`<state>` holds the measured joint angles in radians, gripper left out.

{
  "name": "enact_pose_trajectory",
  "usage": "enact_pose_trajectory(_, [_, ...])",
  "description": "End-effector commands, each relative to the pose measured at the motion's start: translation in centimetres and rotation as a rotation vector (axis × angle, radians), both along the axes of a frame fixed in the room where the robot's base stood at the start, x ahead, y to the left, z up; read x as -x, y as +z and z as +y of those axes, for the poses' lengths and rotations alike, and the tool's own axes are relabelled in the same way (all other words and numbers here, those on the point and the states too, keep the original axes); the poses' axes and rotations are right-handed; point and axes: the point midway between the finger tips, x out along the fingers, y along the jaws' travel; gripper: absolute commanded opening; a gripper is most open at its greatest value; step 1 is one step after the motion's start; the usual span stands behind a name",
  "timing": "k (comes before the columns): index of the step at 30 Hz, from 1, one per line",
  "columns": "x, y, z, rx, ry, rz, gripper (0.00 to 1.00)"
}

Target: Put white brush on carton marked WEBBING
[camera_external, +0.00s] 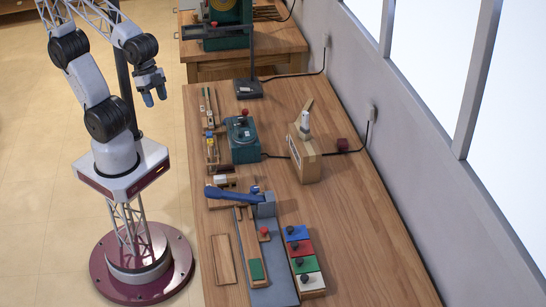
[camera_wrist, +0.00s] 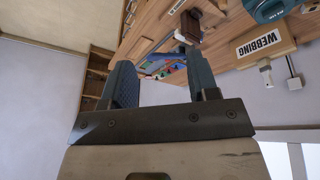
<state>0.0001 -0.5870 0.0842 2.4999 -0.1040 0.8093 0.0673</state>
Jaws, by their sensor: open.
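The carton marked WEBBING (camera_external: 307,166) stands upright on the bench. Its label shows upside down in the wrist view (camera_wrist: 259,42). A white upright object (camera_external: 305,119), which may be the white brush, appears at the carton's top; it also shows in the wrist view (camera_wrist: 265,73). I cannot make out its bristles or whether it rests fully on the carton. My gripper (camera_external: 155,97) is open and empty, left of the bench and well away from the carton. Its two blue-grey fingers stand apart in the wrist view (camera_wrist: 162,78).
A teal machine (camera_external: 243,140) stands left of the carton. A black cord runs to the wall. The bench's right front is clear.

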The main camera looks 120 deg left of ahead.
Motion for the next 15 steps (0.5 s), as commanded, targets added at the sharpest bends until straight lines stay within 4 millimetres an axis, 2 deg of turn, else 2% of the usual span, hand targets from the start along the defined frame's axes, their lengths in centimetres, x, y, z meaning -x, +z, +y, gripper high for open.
enact_pose_trajectory(1, [1.4, -0.1, 0.2, -0.018, -0.003, 0.027, 0.54])
enact_pose_trajectory(3, [2.8, -0.3, 0.5, -0.041, -0.005, 0.061, 0.54])
enact_pose_trajectory(6, [4.0, -0.5, 0.8, -0.061, -0.005, 0.094, 0.54])
enact_pose_trajectory(15, [4.5, -0.5, 1.0, -0.070, -0.004, 0.107, 0.54])
